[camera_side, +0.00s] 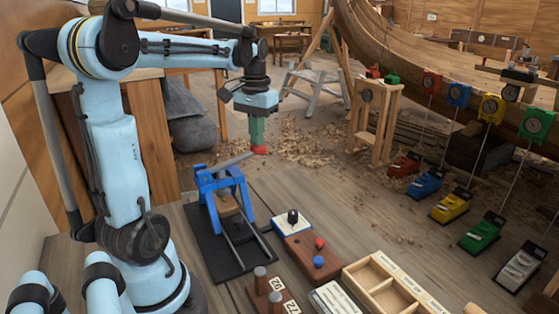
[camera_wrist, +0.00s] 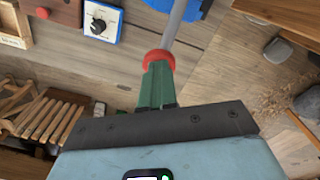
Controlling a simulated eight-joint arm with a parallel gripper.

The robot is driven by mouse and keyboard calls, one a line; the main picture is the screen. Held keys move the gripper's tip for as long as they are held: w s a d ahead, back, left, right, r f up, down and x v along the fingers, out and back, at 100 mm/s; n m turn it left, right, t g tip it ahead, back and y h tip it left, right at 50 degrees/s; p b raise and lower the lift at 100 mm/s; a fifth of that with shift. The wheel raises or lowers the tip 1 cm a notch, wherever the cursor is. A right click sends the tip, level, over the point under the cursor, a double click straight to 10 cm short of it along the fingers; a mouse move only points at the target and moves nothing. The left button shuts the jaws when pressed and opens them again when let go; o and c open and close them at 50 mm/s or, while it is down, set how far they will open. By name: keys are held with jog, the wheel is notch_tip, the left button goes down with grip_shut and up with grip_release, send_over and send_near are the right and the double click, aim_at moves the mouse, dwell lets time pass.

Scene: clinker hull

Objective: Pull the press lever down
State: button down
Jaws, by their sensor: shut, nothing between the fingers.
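The press (camera_side: 222,190) has a blue frame on a black base plate. Its grey lever (camera_side: 236,160) slants up to the right and ends in a red knob (camera_side: 259,150). The wrist view shows the lever (camera_wrist: 175,22), the red knob (camera_wrist: 158,55) and a bit of the blue frame (camera_wrist: 190,8). My gripper (camera_side: 257,144) points down with its green fingers shut and empty, right above the knob. In the wrist view my fingertips (camera_wrist: 158,66) overlap the knob and hide part of it. I cannot tell whether they touch.
A blue-edged dial box (camera_side: 291,221), a brown block with red and blue buttons (camera_side: 313,250) and a wooden tray (camera_side: 345,271) stand right of the press. The floor beyond the bench carries shavings.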

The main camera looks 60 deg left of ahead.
aim_at(259, 148)
jog(key=shift+f, duration=0.15)
jog(key=shift+w+f, duration=0.1)
jog(key=shift+f, duration=1.85)
